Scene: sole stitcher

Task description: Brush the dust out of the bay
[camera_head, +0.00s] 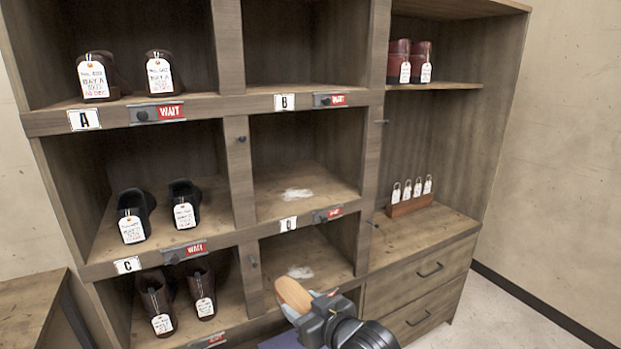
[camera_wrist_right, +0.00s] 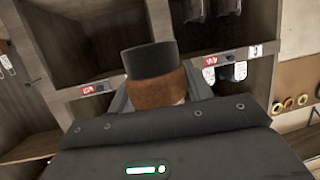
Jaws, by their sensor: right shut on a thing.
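My right gripper (camera_head: 306,310) is shut on a brush (camera_head: 292,294) with a rounded wooden part, in front of the lower middle bay. In the right wrist view the brush (camera_wrist_right: 155,80) shows a black part and a brown part between the fingers. A pale dust patch (camera_head: 300,272) lies on the floor of the lower middle bay, just behind the brush; I see no contact. Another pale dust patch (camera_head: 297,194) lies in the middle bay above it. My left gripper is in neither view.
Tagged shoes stand in the left bays, such as the black pair (camera_head: 184,203). Red-brown boots (camera_head: 410,60) sit on the upper right shelf. A small wooden rack (camera_head: 409,206) with tags stands above the drawers (camera_head: 420,292). The upper middle bay looks empty.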

